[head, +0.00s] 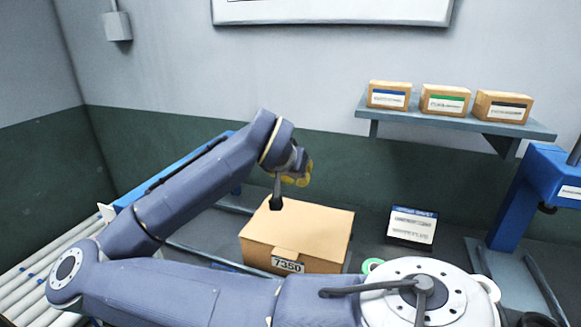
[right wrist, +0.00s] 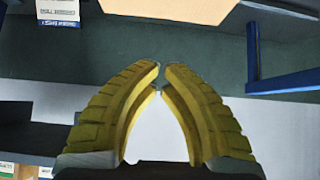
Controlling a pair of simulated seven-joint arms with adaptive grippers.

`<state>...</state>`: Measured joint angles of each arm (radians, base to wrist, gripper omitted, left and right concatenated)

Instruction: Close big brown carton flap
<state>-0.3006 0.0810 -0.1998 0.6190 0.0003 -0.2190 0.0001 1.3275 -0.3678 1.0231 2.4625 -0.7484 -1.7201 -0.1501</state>
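The big brown carton (head: 300,228) stands on the grey bench in the middle of the head view, with a "7350" label on its front. Its top looks flat and covered, with a small tab at the front edge; I see no flap standing up. Part of the carton shows at the top edge of the right wrist view (right wrist: 170,8). My right gripper (head: 301,176) is above the carton's back edge, its yellow fingers partly hidden by the wrist. In the right wrist view its fingertips (right wrist: 161,66) nearly meet, with nothing between them. My left gripper is not in view.
A small sign (head: 411,228) stands right of the carton. A wall shelf (head: 455,122) holds three small boxes (head: 445,100) at the back right. A blue frame (head: 520,205) stands at the right. A roller conveyor (head: 45,272) runs at the left.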

